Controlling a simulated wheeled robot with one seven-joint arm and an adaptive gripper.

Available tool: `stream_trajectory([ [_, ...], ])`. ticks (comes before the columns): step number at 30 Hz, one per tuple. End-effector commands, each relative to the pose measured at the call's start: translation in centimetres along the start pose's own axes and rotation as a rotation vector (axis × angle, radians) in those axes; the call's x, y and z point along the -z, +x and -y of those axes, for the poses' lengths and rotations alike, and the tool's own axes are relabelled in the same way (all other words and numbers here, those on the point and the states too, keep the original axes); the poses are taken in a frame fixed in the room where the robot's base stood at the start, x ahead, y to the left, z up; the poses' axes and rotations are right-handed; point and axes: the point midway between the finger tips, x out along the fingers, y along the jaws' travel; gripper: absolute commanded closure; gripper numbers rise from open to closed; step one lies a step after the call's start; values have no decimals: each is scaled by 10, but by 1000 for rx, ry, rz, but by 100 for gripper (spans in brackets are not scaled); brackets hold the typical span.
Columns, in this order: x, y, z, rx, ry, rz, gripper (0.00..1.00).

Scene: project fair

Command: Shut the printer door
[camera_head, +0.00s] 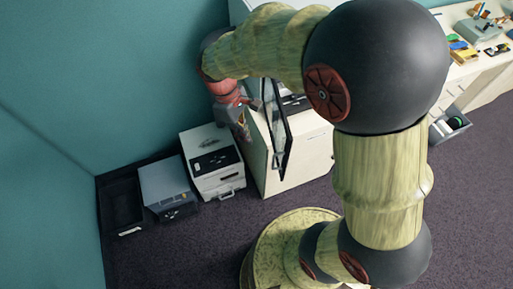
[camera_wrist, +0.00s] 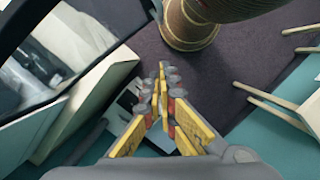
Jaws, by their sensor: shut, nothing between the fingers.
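The printer door (camera_head: 283,146) is a clear panel in a dark frame. It stands ajar at the front of a pale cabinet-like body, which I take to be the printer; my arm hides much of it. In the wrist view the dark-framed clear door (camera_wrist: 48,62) fills the upper left. My gripper (camera_head: 241,122) is just left of the door in the head view. In the wrist view my gripper (camera_wrist: 163,72) has its yellow fingers together, empty, to the right of the door. I cannot tell whether it touches the door.
A white printer-like box (camera_head: 213,178), a grey box (camera_head: 165,182) and a black tray (camera_head: 122,203) stand on the floor along the wall at left. A white desk (camera_head: 468,72) with small items is at right. Dark carpet in front is free. Pale wooden legs (camera_wrist: 272,104) show in the wrist view.

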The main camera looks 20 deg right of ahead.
Motion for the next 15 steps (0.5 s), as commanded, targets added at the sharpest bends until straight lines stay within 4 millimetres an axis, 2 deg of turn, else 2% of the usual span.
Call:
stream_trajectory([
  [5,-1,20,0,2,-1,3,100],
  [15,-1,86,1,3,1,3,100],
])
